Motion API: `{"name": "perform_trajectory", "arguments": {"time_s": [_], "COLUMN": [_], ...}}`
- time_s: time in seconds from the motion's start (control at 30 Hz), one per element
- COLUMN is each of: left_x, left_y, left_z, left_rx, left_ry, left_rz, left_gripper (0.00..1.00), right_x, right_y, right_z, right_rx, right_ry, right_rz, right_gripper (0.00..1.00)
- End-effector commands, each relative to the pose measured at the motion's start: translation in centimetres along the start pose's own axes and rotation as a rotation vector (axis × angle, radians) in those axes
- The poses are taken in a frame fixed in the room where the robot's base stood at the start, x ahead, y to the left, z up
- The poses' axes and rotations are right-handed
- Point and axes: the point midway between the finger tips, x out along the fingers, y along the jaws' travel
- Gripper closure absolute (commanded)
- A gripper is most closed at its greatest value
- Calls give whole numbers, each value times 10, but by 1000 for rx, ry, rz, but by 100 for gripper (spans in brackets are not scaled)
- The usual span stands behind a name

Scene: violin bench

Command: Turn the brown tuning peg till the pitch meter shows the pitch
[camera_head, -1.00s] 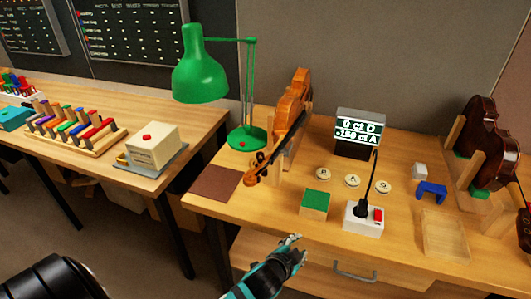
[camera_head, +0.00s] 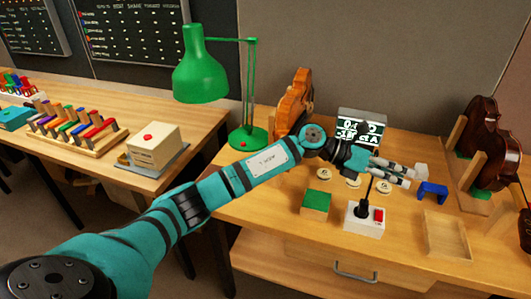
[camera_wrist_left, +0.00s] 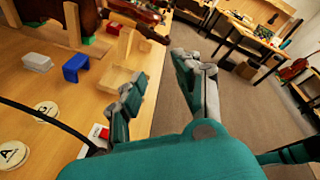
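The orange-brown violin (camera_head: 292,105) leans in its stand at the back left of the bench in the head view. Its neck and scroll, and any brown tuning peg, are hidden behind my left arm. The pitch meter (camera_head: 348,113) stands right of the violin; my arm covers part of its display and I cannot read it fully. My left gripper (camera_head: 408,175) is over the bench, right of the meter and away from the violin. In the left wrist view my left gripper (camera_wrist_left: 165,85) shows its fingers apart with nothing between them. My right gripper is not in view.
A green lamp (camera_head: 200,75) stands left of the violin. Below my gripper are a white switch box (camera_head: 362,222), a green-topped block (camera_head: 316,201) and lettered discs (camera_head: 323,174). A blue bracket (camera_head: 433,190), wooden tray (camera_head: 446,238) and dark violin (camera_head: 490,140) are at right.

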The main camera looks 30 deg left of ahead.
Motion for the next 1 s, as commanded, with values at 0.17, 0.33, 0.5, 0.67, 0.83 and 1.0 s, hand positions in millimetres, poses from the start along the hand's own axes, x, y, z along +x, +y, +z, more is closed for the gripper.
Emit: {"name": "perform_trajectory", "arguments": {"time_s": [0.17,0.33,0.5,0.67,0.83,1.0], "left_x": [-98,-237,-328,-350,-343,-334], "left_y": [52,70,55,50,63,84], "left_z": [15,43,60,60,40,11], "left_rx": [293,310,218,183,182,181], "left_ry": [512,911,1111,1161,1163,1161], "left_rz": [255,504,639,666,663,661], "left_gripper": [67,67,67,67,67,67], "right_x": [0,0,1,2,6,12], "right_y": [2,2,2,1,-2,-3], "right_z": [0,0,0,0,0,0], "right_rx": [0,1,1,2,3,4], "right_ry": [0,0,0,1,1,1], "right_rz": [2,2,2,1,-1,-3], "right_gripper": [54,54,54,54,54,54]}}
